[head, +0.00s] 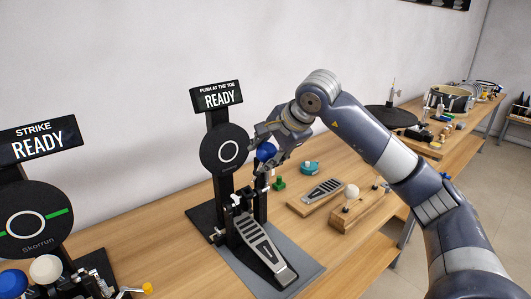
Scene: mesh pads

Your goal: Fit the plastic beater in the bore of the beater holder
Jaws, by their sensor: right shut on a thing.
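My right gripper (274,146) reaches in from the right and is shut on a blue round-headed beater (265,152), which looks like the plastic one. It holds the beater above the middle foot pedal (262,248), in front of the round dark pad (222,150). The beater's shaft is hard to make out against the dark pedal posts. The beater holder appears to be among the small metal parts at the top of the pedal frame (248,196). Its bore is too small to see, and I cannot tell whether the shaft touches it. My left gripper is out of view.
A second pad (34,222) and a pedal with blue and white beaters stand at the left. Right of the middle pedal lie a green piece (279,184), a teal object (309,168), a footboard on wood (322,191) and a wooden block (356,212) holding a white-headed beater.

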